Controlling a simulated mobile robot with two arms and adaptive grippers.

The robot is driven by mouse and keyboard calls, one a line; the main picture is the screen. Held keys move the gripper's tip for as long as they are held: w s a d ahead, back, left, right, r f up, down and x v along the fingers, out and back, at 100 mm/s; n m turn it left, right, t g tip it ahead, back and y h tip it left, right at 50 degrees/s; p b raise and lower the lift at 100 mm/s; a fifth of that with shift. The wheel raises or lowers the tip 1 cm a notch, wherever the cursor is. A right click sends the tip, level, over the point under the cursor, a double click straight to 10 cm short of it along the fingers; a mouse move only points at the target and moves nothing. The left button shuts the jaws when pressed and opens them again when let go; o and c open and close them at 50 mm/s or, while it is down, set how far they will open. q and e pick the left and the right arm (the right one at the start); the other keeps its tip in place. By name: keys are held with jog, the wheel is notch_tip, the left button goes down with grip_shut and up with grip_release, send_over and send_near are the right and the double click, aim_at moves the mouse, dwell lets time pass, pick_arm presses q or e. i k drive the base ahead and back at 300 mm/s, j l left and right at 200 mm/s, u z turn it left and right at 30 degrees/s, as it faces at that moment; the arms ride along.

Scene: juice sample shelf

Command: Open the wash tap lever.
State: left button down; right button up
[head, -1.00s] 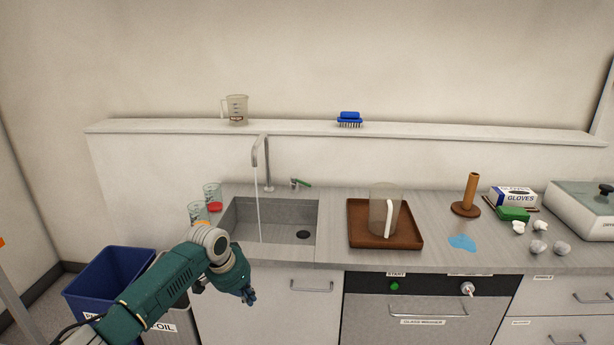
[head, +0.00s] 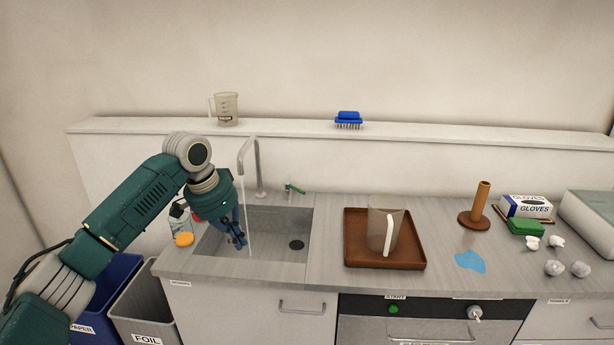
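The wash tap lever (head: 295,189) is a small green handle on the counter behind the sink's back right edge. The grey tap (head: 258,168) stands left of it, and a thin pale stream runs down from its spout into the sink (head: 272,248). My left gripper (head: 238,242) points down over the left part of the sink, close to the stream, left of and nearer than the lever and apart from it. Its blue fingers look close together, but their gap is unclear. I see nothing held. My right gripper is out of view.
Jars (head: 180,220) with an orange lid (head: 184,239) stand left of the sink, partly hidden by my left arm. A brown tray (head: 350,250) with a clear jug (head: 376,228) stands right of the sink. A blue puddle (head: 470,261) lies farther right.

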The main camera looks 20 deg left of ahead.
aim_at(287, 184)
jog(key=i, duration=1.6)
